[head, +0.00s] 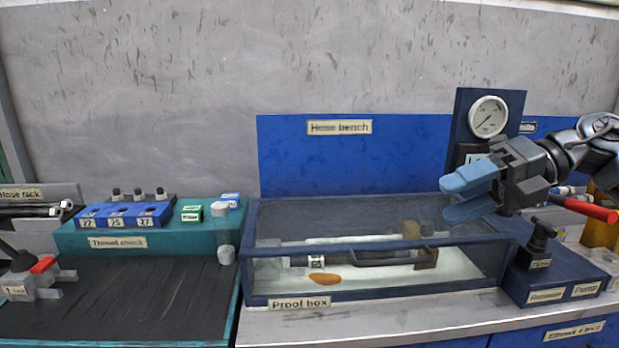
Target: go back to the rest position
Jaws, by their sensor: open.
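My gripper (468,196) is at the right of the head view, with blue fingers pointing left. Its two fingers are spread apart with nothing between them. It is in front of the blue back panel, above the right end of the proof box as seen in the picture. The proof box (275,298) is a clear-walled case with a dark blue frame. Inside it lie a dark hose (370,257) with a white label and an orange-brown piece (324,277).
A pressure gauge (488,116) stands behind my gripper. A pump block (545,280) with a black knob is right of the proof box, near a red handle (585,208). On the left are a thread check stand (165,242), a clear bottle (225,235) and a dark mat (110,300).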

